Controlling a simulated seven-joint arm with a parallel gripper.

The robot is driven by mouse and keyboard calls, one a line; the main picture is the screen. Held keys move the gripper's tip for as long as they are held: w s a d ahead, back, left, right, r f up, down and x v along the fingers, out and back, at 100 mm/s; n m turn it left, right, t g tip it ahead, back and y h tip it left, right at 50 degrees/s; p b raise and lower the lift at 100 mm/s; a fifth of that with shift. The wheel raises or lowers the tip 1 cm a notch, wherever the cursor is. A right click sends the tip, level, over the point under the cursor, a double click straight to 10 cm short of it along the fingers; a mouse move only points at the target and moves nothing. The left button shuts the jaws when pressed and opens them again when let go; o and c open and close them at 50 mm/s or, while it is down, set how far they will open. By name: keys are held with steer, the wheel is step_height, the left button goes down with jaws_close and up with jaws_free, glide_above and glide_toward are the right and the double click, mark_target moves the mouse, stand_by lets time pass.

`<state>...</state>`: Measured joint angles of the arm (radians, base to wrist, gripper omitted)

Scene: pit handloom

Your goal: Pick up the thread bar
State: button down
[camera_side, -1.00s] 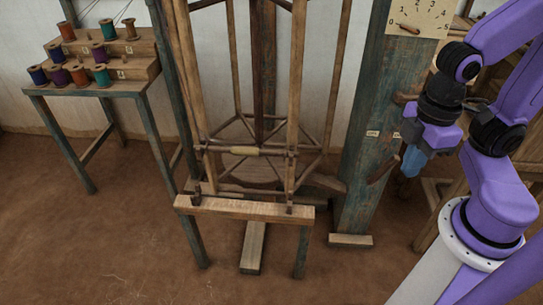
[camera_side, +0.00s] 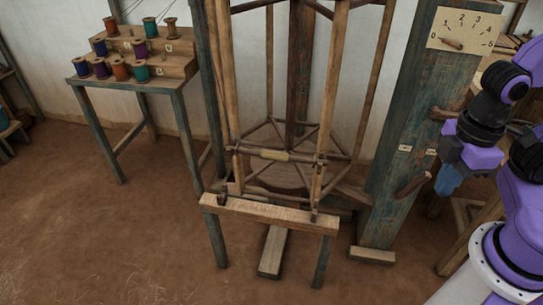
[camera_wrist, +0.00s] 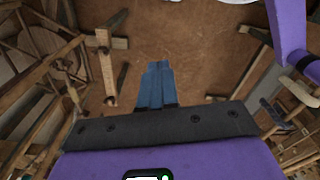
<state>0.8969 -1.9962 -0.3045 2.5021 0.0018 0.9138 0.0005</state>
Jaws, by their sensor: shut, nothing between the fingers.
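A thin horizontal bar with a pale wrapped middle (camera_side: 275,155) spans the front of the wooden loom frame in the side view; it appears to be the thread bar. My gripper (camera_side: 446,186) is at the right, beside the blue-green post and well apart from that bar. Its blue fingers are together and empty, pointing down. In the wrist view the fingers (camera_wrist: 158,66) lie side by side over the brown floor. I cannot pick out the thread bar surely in the wrist view.
A blue-green post (camera_side: 395,140) with a dial (camera_side: 465,30) and a wooden handle (camera_side: 413,185) stands between the loom and my gripper. A front beam (camera_side: 268,214) crosses below the bar. A stepped rack of several spools (camera_side: 135,62) stands at the left. The front floor is open.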

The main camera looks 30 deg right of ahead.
steer(key=c, duration=0.6)
jaws_free()
steer(key=shift+c, duration=0.2)
